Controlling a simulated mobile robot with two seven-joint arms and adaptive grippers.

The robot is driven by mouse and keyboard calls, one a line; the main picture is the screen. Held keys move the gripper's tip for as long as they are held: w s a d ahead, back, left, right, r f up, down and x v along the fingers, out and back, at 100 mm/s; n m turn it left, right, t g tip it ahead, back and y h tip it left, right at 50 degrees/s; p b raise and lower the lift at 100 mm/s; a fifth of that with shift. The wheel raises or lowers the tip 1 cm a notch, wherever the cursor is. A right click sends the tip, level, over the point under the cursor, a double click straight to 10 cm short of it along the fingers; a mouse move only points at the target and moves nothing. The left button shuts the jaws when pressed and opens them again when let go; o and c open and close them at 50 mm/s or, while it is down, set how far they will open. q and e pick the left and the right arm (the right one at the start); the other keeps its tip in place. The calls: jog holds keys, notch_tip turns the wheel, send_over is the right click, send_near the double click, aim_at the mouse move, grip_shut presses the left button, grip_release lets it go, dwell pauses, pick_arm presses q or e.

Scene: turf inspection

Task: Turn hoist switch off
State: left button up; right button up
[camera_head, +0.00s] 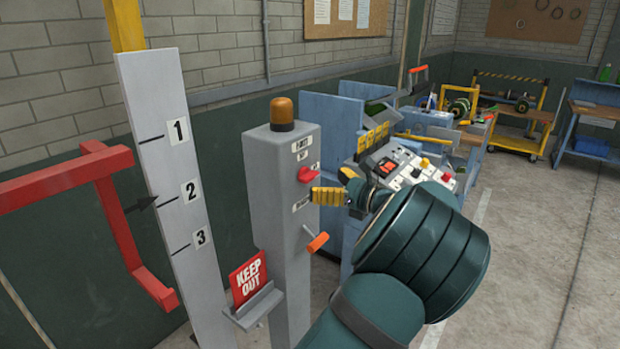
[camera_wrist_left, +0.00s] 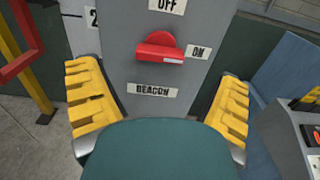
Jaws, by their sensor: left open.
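A red rotary switch (camera_head: 308,174) is on the face of a grey post (camera_head: 275,200). In the left wrist view the red switch (camera_wrist_left: 160,48) lies roughly level, its pale-marked end toward the ON label (camera_wrist_left: 198,51). An OFF label (camera_wrist_left: 167,4) is above it and a BEACON label (camera_wrist_left: 152,90) below. I read no hoist label on it. My left gripper (camera_head: 328,186) is open and empty in front of the post. In the left wrist view its yellow fingers (camera_wrist_left: 158,105) stand wide either side of the switch, apart from it. My right gripper is not in view.
An amber beacon (camera_head: 282,113) tops the post. An orange-handled lever (camera_head: 317,242) and a KEEP OUT sign (camera_head: 248,279) are lower down. A numbered board (camera_head: 170,190) and red frame (camera_head: 60,180) stand left. A blue control console (camera_head: 405,175) is close on the right.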

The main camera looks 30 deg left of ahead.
aim_at(314, 178)
pick_arm(q)
jog(key=shift+w+a, duration=0.2)
jog(key=shift+a, duration=2.35)
jog(key=c, duration=1.2)
